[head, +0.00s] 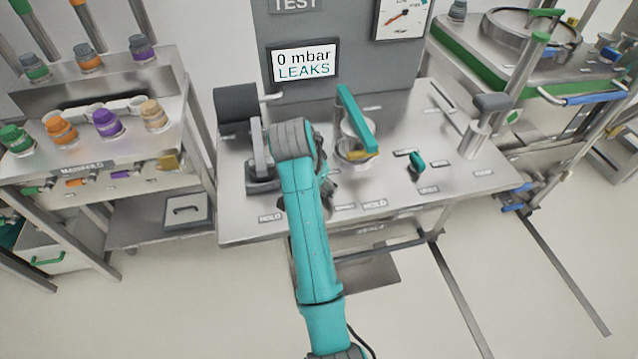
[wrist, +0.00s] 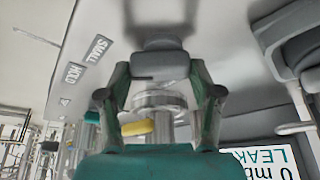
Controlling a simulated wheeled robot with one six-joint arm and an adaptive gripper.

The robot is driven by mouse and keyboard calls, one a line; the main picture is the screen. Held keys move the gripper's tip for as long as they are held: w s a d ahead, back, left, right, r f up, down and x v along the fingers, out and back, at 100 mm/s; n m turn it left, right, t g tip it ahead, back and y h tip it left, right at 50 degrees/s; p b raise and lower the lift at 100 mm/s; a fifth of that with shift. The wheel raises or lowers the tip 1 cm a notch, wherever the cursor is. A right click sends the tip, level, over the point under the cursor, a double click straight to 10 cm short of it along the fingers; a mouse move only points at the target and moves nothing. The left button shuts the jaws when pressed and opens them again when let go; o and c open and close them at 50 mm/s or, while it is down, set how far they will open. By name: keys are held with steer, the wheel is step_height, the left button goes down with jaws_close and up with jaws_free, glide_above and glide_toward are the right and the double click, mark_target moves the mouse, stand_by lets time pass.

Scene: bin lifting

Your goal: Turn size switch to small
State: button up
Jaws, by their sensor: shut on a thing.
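In the wrist view my gripper (wrist: 160,78) has its two fingers on either side of a dark grey block-shaped handle (wrist: 160,62), apparently the size switch. A blurred metal part shows behind it. In the head view my teal arm reaches over the metal bench (head: 455,175) and hides the gripper and the handle. Which position the switch is in cannot be told.
A display (head: 304,64) reads 0 mbar LEAKS. A teal lever (head: 357,118) stands over a metal cup with a yellow tab (head: 358,156). A small teal knob (head: 416,164) is to its right.

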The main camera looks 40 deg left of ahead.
steer(key=o, duration=1.1)
steer(key=shift+f, duration=0.1)
steer(key=shift+o, duration=0.2)
steer(key=v, duration=0.7)
steer(key=shift+r, duration=0.3)
steer(key=shift+s, duration=0.1)
